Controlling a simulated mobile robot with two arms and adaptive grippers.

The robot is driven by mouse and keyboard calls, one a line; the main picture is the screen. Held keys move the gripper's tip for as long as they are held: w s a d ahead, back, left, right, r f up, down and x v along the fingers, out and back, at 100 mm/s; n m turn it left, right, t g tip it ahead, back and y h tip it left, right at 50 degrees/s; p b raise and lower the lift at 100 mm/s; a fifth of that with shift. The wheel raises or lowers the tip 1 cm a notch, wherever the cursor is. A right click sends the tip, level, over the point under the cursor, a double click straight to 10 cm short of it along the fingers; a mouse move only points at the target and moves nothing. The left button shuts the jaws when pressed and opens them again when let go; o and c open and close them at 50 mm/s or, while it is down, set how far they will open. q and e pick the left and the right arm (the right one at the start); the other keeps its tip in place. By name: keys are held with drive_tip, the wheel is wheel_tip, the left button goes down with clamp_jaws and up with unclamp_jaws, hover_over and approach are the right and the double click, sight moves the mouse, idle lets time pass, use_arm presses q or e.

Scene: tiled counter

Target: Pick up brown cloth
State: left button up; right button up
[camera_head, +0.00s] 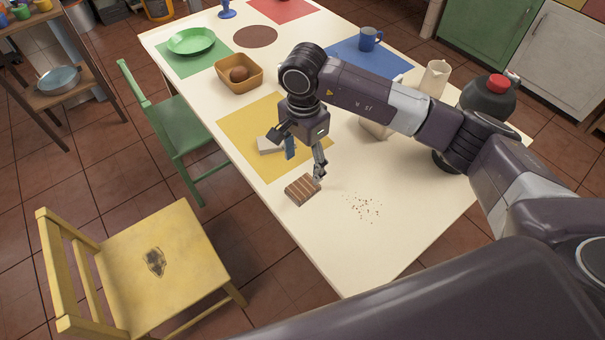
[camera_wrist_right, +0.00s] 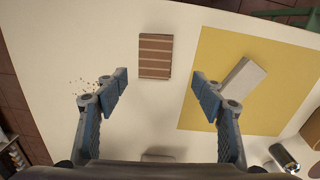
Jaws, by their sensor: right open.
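The brown cloth (camera_head: 302,189) is a small folded block with lighter stripes, lying flat on the white table near its front edge. In the right wrist view the brown cloth (camera_wrist_right: 155,56) lies ahead of the fingertips, between their lines. My right gripper (camera_head: 305,160) is open and empty above the table, close to the cloth. In the right wrist view its two fingers (camera_wrist_right: 160,88) are wide apart with nothing between them. In the head view one finger overlaps the cloth's right edge; I cannot tell whether it touches. My left gripper is not in view.
Crumbs (camera_head: 365,208) lie right of the cloth. A yellow mat (camera_head: 238,125) holds a pale grey block (camera_wrist_right: 242,79). A yellow chair (camera_head: 180,235) stands beside the table.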

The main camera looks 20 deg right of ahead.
sight(304, 185)
drive_tip(key=f, duration=0.1)
drive_tip(key=s+f+p, duration=0.1)
drive_tip(key=f, duration=0.1)
drive_tip(key=shift+s+a+f+p, duration=0.1)
drive_tip(key=shift+s+f+p, duration=0.15)
drive_tip(key=shift+p, duration=0.1)
drive_tip(key=f, duration=0.2)
drive_tip(key=shift+w+f, duration=0.2)
drive_tip(key=shift+f, duration=0.15)
drive_tip(key=shift+f+p, duration=0.3)
drive_tip(key=shift+c, duration=0.3)
drive_tip(key=c, duration=0.7)
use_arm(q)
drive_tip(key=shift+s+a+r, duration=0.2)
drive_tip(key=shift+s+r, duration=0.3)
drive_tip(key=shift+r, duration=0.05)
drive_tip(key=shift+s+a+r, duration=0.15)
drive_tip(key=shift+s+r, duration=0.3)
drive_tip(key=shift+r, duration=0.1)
use_arm(e)
drive_tip(key=c, duration=0.5)
drive_tip(key=shift+w, duration=0.1)
drive_tip(key=shift+r, duration=0.6)
use_arm(q)
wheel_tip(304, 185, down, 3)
drive_tip(key=b, duration=0.3)
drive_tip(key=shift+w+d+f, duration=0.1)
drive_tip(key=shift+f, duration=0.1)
use_arm(e)
wheel_tip(304, 185, up, 19)
